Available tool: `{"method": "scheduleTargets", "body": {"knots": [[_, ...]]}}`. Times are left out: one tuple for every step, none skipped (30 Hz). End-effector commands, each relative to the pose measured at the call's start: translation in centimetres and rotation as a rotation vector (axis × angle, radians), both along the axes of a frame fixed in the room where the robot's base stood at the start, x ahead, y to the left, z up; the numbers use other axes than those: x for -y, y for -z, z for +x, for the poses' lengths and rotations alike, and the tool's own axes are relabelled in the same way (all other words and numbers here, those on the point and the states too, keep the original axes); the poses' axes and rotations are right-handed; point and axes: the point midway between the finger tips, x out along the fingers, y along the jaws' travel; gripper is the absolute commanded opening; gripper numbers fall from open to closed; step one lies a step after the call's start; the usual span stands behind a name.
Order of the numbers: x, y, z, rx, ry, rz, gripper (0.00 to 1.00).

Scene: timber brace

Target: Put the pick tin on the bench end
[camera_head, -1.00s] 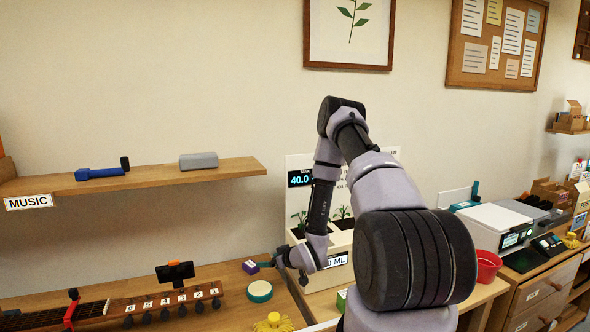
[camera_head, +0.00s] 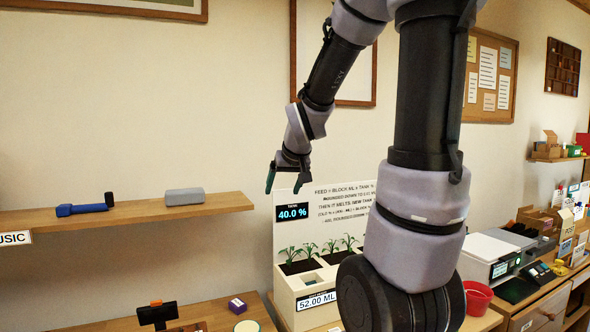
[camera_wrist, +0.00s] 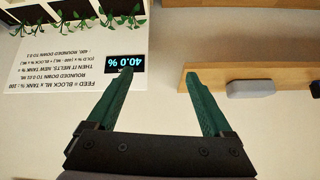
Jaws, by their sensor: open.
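A small purple box (camera_head: 237,305) with a pale label, which looks like the pick tin, sits on the right end of the wooden bench (camera_head: 212,311) under the shelf. A round, pale-topped thing (camera_head: 247,326) is just in front of it, cut by the frame edge. My gripper (camera_head: 285,185) is open and empty, high above the bench in front of the wall. In the wrist view its two green fingers (camera_wrist: 158,74) are spread with nothing between them. The purple box does not show in the wrist view.
A wall shelf (camera_head: 130,213) with a blue tool and a grey case (camera_head: 184,196) is left of my gripper. A planter (camera_head: 307,290) with a sign board stands below and right. A phone holder (camera_head: 157,313) stands on the bench.

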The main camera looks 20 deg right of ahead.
Motion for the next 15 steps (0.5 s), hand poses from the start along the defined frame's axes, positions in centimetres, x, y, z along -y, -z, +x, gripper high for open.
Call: {"method": "scheduleTargets", "body": {"knots": [[-0.5,-1.9,-2.1,0.003,0.018,0.028,0.85],[-0.8,-2.7,-3.3,-0.003,0.031,0.048,0.85],[-1.1,-3.6,-5.1,-0.013,0.048,0.076,0.85],[-1.4,-4.3,-6.4,-0.02,0.058,0.098,0.85],[-1.7,-4.9,-7.7,-0.026,0.067,0.12,0.85],[-2.2,-5.6,-9.4,-0.036,0.077,0.15,0.85],[-2.5,-6.0,-10.7,-0.043,0.084,0.171,0.85],[-2.8,-6.4,-11.8,-0.05,0.089,0.192,0.85],[-3.2,-6.8,-13.3,-0.06,0.096,0.219,0.85],[-3.4,-7.1,-14.3,-0.066,0.098,0.236,0.85],[-3.7,-7.3,-15.1,-0.071,0.101,0.253,0.85],[-4.0,-7.5,-16.2,-0.079,0.103,0.272,0.85],[-4.2,-7.7,-16.8,-0.083,0.105,0.285,0.85],[-4.3,-7.7,-17.3,-0.088,0.105,0.295,0.85],[-4.5,-7.8,-17.9,-0.094,0.107,0.306,0.85]]}}
